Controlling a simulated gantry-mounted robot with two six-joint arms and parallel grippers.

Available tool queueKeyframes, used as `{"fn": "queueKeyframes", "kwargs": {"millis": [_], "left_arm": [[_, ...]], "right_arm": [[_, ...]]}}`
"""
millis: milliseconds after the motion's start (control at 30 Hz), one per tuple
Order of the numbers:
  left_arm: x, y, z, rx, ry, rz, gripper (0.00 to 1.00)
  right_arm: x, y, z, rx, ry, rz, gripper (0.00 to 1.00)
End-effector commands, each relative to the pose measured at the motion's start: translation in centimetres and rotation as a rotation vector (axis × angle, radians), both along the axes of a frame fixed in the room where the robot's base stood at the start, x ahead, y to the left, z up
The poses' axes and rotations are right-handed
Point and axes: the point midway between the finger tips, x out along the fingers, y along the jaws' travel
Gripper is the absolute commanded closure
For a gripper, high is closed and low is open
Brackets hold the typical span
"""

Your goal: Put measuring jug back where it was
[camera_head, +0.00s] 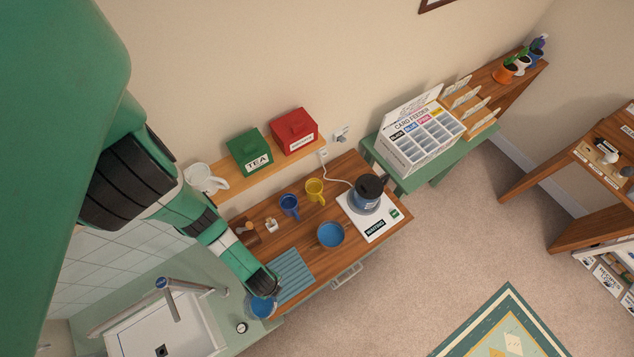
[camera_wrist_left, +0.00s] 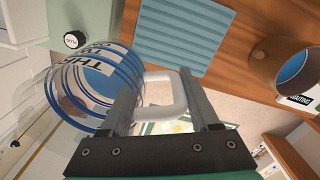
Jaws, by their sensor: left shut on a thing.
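Floor shows past the handle. I cannot tell how high the jug is. My right gripper is in neither view.
A blue-topped bowl (camera_head: 330,235), blue mug (camera_head: 289,206) and yellow mug (camera_head: 315,190) stand on the counter. A kettle (camera_head: 367,194) stands on a white board (camera_head: 380,228) with a "WAITING" label.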

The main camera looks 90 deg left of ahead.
Motion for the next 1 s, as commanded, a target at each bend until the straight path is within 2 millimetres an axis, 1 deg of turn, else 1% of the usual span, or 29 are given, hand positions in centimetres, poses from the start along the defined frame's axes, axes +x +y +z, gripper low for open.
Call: {"fn": "queueKeyframes", "kwargs": {"millis": [33,100,367,633,700,800,900,1000], "left_arm": [[0.3,0.6,-0.7,0.0,0.0,0.013,1.0],[0.6,1.5,-1.1,0.001,0.001,0.015,1.0],[2.1,4.2,-2.4,0.0,0.0,0.015,1.0],[3.6,7.4,-4.0,0.0,0.0,0.016,1.0],[4.1,8.4,-6.1,0.0,-0.001,0.016,1.0],[4.8,9.8,-8.0,0.001,-0.001,0.013,1.0],[5.3,10.7,-9.0,0.001,-0.001,0.006,1.0],[5.5,11.1,-9.1,0.0,0.0,0.002,1.0]], "right_arm": [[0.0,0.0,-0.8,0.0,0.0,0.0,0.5],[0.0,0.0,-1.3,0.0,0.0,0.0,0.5],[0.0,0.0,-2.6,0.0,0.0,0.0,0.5],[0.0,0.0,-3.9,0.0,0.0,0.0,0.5],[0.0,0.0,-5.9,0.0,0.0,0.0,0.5],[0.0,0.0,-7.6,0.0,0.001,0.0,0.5],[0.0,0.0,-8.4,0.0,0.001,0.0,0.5],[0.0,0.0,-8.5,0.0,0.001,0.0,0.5]]}}
